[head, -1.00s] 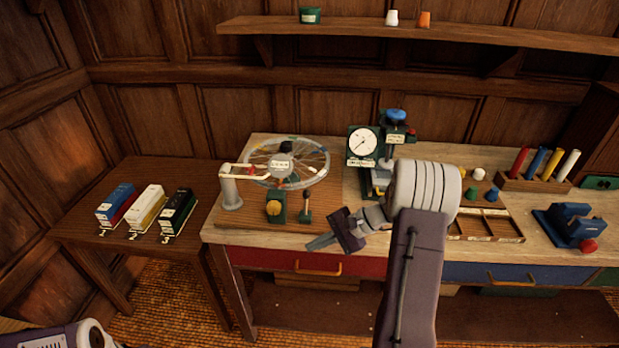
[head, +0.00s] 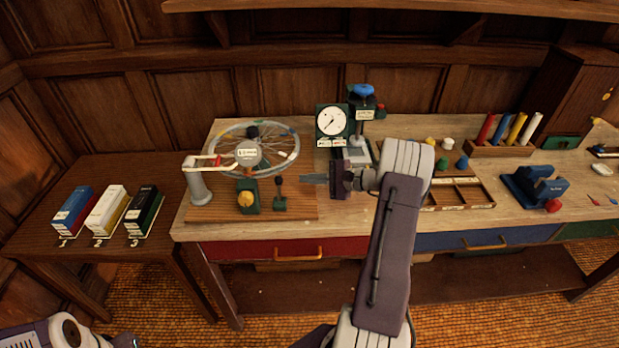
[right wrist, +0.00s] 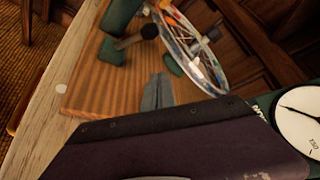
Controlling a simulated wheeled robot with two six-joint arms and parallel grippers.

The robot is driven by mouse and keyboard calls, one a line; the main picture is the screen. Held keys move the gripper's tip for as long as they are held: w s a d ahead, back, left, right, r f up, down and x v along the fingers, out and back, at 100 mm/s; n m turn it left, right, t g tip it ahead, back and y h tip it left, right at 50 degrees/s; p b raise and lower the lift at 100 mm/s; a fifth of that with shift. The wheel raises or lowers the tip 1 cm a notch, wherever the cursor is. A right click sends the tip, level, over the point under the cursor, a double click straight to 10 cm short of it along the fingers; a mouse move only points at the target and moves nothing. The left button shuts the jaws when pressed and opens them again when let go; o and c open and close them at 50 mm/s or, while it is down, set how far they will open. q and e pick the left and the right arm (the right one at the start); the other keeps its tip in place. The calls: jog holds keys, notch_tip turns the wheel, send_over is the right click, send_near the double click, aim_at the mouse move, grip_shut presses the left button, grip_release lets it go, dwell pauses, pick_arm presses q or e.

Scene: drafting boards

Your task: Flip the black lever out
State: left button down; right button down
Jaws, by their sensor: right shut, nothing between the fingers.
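The black lever (head: 279,189) stands upright on a small green base, on a wooden board in front of the spoked wheel (head: 246,150). In the right wrist view the lever's black ball knob (right wrist: 149,32) and its rod show beyond my fingertips. My right gripper (head: 303,178) is shut and empty. It points left, with its tips just right of the lever knob and a small gap between them. The closed fingers show in the right wrist view (right wrist: 158,90). My left gripper is out of view; only part of that arm shows at lower left.
A white post with a red-tipped arm (head: 200,178) is further left. A dial gauge (head: 332,121) stands behind my right gripper. The board's front edge is clear.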

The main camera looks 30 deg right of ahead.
aim_at(279, 190)
jog(key=x, duration=0.5)
jog(key=shift+w+a+p, duration=0.25)
jog(key=shift+a+p, duration=0.05)
jog(key=shift+a, duration=0.1)
jog(key=shift+s+a+r+p, duration=0.6)
jog(key=shift+s+a+r, duration=0.15)
jog(key=shift+a+r, duration=0.15)
jog(key=shift+s+a+r, duration=0.2)
jog(key=shift+s+a, duration=0.05)
jog(key=shift+s, duration=0.1)
jog(key=shift+w+f, duration=0.1)
jog(key=shift+w, duration=0.05)
